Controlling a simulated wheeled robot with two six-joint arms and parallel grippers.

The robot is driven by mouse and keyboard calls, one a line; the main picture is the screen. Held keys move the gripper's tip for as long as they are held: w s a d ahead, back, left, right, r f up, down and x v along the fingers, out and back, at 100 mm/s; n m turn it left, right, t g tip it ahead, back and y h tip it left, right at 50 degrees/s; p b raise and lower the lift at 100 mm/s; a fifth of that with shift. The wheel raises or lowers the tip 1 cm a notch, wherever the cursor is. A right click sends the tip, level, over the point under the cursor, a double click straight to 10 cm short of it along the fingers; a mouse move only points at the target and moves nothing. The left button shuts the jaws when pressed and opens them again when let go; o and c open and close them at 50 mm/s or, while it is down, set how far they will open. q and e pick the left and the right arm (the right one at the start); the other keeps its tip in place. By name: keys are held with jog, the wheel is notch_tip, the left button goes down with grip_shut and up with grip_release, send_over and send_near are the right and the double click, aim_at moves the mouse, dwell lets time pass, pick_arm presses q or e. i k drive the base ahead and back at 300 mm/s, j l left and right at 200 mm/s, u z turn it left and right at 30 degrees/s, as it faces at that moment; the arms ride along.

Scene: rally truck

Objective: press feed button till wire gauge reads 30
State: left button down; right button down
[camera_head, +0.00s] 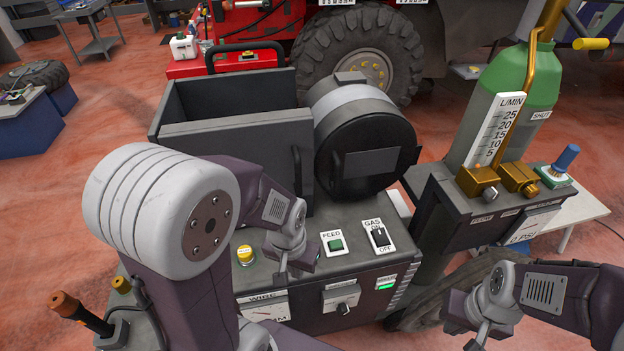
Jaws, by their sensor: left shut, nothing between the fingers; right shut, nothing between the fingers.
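The green feed button (335,244) sits on a white plate marked FEED on top of the dark machine. The wire gauge (265,305) is on the machine's front face; my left arm hides much of it, and its reading cannot be made out. My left gripper (283,264) is shut and empty, left of the feed button and apart from it, over the panel by a yellow button (245,254). My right gripper (477,336) is shut and empty at the lower right, well away from the button.
A gas switch (379,237) stands right of the feed button. A knob (343,308) and a lit green display (386,283) are on the front face. A black drum (372,150) and open box (235,145) rise behind the panel. A green cylinder (520,75) stands at right.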

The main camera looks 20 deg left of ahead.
aim_at(334, 244)
jog(key=k+j+u, duration=0.1)
jog(key=u, duration=0.3)
jog(key=k+j+u, duration=0.1)
jog(key=u, duration=0.25)
jog(key=j+u, duration=0.15)
jog(key=u, duration=0.25)
jog(key=k, duration=0.05)
